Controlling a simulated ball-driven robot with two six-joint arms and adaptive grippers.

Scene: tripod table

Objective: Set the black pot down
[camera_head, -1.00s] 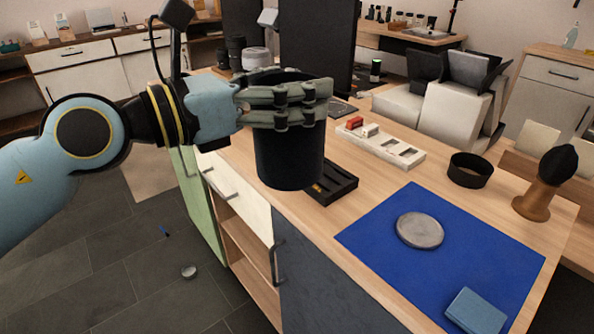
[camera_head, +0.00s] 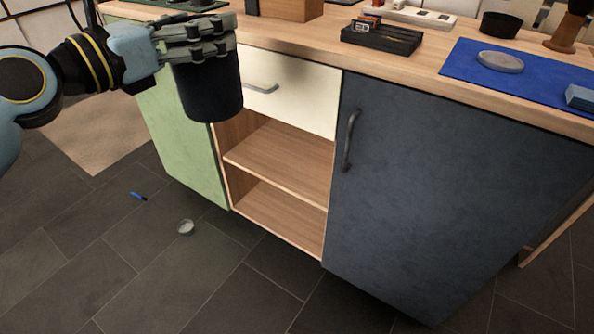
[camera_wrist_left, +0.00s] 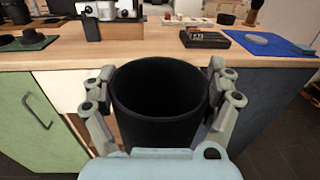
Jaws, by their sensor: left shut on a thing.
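The black pot (camera_head: 209,92) is a tall dark cylinder, held upright in the air in front of the wooden cabinet. My left gripper (camera_head: 205,38) is shut around its upper part. In the left wrist view the pot (camera_wrist_left: 160,104) shows its open top and looks empty inside. The left gripper's fingers (camera_wrist_left: 160,95) press on both of its sides there. The wooden worktop (camera_wrist_left: 208,58) lies beyond the pot. My right gripper does not show.
On the worktop are a black tray (camera_head: 381,38), a blue mat (camera_head: 465,62) with a grey disc (camera_head: 500,62), and a black ring-shaped bowl (camera_head: 501,25). Below are an open shelf (camera_head: 270,165) and a dark door (camera_head: 440,190). A small round object (camera_head: 186,227) lies on the floor.

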